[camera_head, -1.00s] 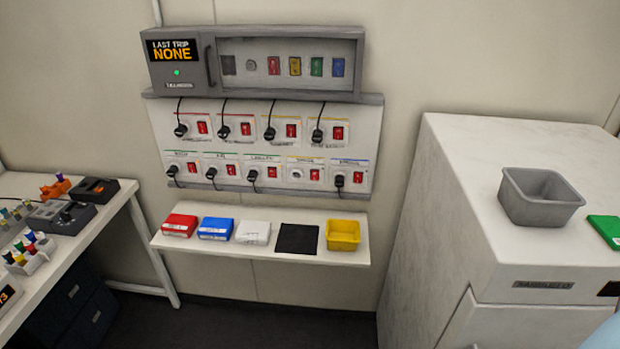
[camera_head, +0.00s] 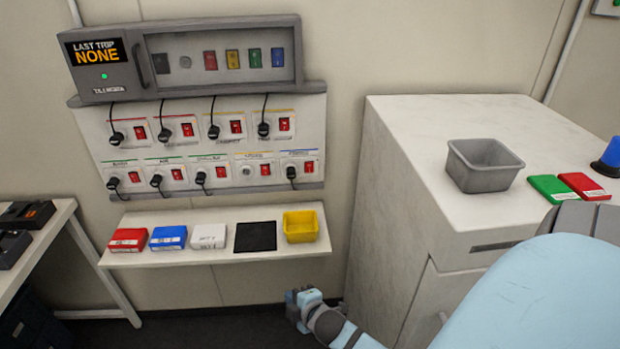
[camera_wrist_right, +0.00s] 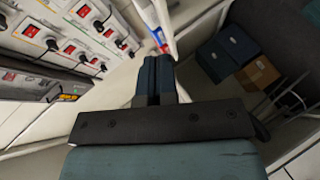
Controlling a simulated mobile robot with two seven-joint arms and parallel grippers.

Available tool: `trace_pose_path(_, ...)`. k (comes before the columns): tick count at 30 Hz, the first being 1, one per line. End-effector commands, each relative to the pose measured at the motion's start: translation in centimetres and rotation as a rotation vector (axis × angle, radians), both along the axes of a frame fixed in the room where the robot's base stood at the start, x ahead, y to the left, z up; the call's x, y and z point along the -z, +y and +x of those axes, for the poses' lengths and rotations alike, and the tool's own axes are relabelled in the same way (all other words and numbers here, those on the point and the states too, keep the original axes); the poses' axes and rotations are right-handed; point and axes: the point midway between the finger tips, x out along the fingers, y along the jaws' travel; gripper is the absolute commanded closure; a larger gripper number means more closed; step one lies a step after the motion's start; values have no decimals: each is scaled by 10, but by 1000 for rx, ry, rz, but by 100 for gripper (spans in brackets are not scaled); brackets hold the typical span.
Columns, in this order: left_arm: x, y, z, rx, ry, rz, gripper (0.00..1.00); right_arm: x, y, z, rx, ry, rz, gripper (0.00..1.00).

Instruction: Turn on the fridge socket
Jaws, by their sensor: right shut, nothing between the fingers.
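The grey socket panel (camera_head: 205,152) hangs on the wall, with two rows of sockets, each beside a red rocker switch. Black plugs sit in all but one; the lower-row socket (camera_head: 247,172) under a yellow label is empty. The labels are too small to read, so I cannot tell which socket is the fridge's. Sockets and switches (camera_wrist_right: 92,28) also show at upper left in the right wrist view. My right gripper (camera_wrist_right: 155,72) is shut and empty, apart from the panel. In the head view it is low, at the bottom centre (camera_head: 300,306). My left gripper is out of view.
A grey box (camera_head: 190,55) reading "LAST TRIP NONE" tops the panel. The shelf (camera_head: 210,256) below holds red, blue and white boxes, a black mat and a yellow bin (camera_head: 301,226). A white cabinet (camera_head: 400,200) with a grey bin (camera_head: 484,166) stands right.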

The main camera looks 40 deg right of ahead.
Motion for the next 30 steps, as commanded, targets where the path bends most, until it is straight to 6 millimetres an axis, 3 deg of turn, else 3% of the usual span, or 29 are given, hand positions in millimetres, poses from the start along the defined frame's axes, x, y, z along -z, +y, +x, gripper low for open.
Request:
trace_pose_path(1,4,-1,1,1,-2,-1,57,-8,-30,30,-11,-12,-196,100)
trace_pose_path(6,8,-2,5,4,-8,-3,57,-43,-127,99,-42,88,-885,100)
trace_pose_path(9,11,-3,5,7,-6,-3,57,-64,-173,126,-53,209,-1210,100)
trace_pose_path(12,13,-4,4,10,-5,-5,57,-80,-207,144,-73,336,-1450,100)
trace_pose_path(18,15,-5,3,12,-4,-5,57,-97,-240,160,-112,505,-1691,100)
trace_pose_path(30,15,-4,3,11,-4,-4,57,-99,-244,161,-121,532,-1727,100)
